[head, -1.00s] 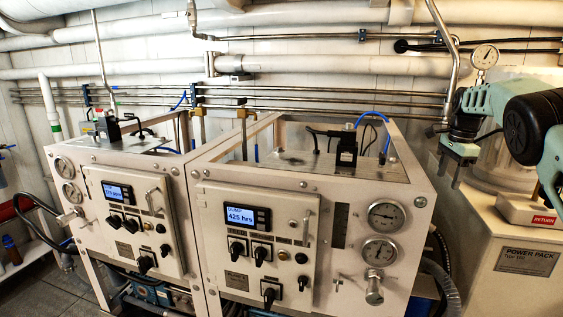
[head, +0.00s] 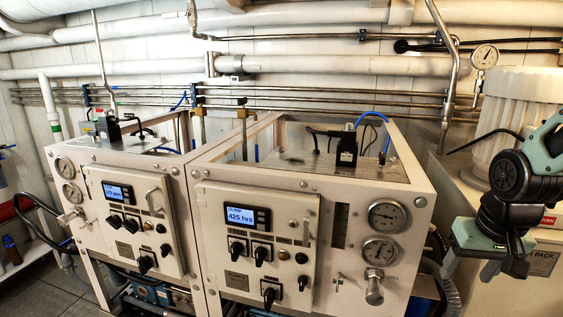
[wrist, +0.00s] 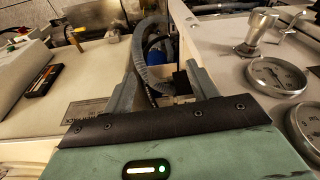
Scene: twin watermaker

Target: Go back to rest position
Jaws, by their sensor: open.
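My gripper (head: 483,264) is in the head view at the right, beside the right-hand watermaker cabinet and in front of the power pack. Its fingers point down, spread apart with nothing seen between them. In the wrist view my gripper (wrist: 162,80) shows two separate grey fingers beyond its green body. Dark hoses pass behind the gap between them. The right watermaker cabinet (head: 345,215) has a lit display (head: 240,216) reading 425 hrs. My arm hides part of the power pack.
A left watermaker cabinet (head: 95,185) stands beside the right one. Two gauges (head: 387,215) and a metal knob (head: 374,290) face out near my gripper; a gauge also shows in the wrist view (wrist: 276,75). The ribbed white housing (head: 525,105) stands behind my arm. Pipes (head: 330,65) line the wall.

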